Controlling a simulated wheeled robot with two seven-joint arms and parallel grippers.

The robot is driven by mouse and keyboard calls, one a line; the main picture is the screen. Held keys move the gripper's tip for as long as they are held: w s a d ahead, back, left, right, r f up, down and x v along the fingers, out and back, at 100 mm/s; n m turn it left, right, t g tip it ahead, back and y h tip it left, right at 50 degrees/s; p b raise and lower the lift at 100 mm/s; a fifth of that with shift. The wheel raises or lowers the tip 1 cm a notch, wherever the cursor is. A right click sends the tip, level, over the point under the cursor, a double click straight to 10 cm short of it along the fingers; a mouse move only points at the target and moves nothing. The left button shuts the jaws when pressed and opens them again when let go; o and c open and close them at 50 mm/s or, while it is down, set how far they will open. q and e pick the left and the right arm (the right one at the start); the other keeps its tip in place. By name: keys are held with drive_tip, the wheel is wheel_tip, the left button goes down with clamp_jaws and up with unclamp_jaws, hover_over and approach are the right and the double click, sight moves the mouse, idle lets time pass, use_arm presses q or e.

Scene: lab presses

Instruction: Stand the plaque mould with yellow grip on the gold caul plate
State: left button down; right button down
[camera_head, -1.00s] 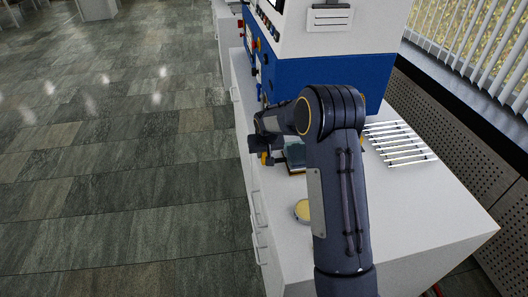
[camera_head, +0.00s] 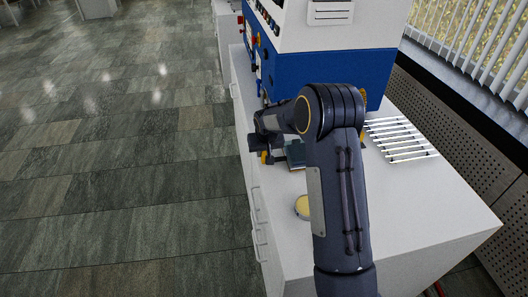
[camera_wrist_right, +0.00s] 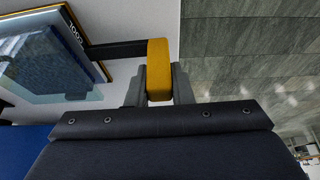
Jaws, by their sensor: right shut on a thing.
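My right gripper (camera_wrist_right: 159,88) is shut on the yellow grip (camera_wrist_right: 159,65), which stands between its fingers in the wrist view. A dark bar runs left from the grip towards a blue, glassy mould block (camera_wrist_right: 50,60) with a brown-gold edge and a printed dark strip. In the head view the dark blue-green block (camera_head: 296,155) shows beside my right gripper (camera_head: 266,157), partly hidden by my arm. A round yellow disc (camera_head: 302,207) lies nearer on the bench; I cannot tell whether it is the gold caul plate. My left gripper is not in view.
A blue and white press (camera_head: 330,70) stands on the white bench (camera_head: 420,210) behind my right arm. A white slatted rack (camera_head: 400,140) lies to the right. The bench's front right is clear. A perforated wall panel runs along the right.

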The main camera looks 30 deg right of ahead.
drive_tip(key=shift+f+b, duration=0.35)
idle(0.7)
drive_tip(key=c, duration=1.3)
unclamp_jaws()
drive_tip(key=shift+o, duration=0.5)
drive_tip(key=d+v, duration=0.1)
drive_tip(key=v, duration=0.7)
drive_tip(key=shift+a, duration=0.45)
drive_tip(key=s+a+r+t+y, duration=0.15)
drive_tip(key=s+a+r, duration=0.3)
drive_tip(key=s, duration=0.75)
drive_tip(key=s+a+r+g+y, duration=0.1)
drive_tip(key=s+a+r+y, duration=0.4)
drive_tip(key=s, duration=0.8)
drive_tip(key=s+a+f+n+h, duration=0.1)
drive_tip(key=s+a, duration=0.3)
drive_tip(key=s, duration=0.6)
drive_tip(key=shift+n+t, duration=0.35)
drive_tip(key=shift+n, duration=0.05)
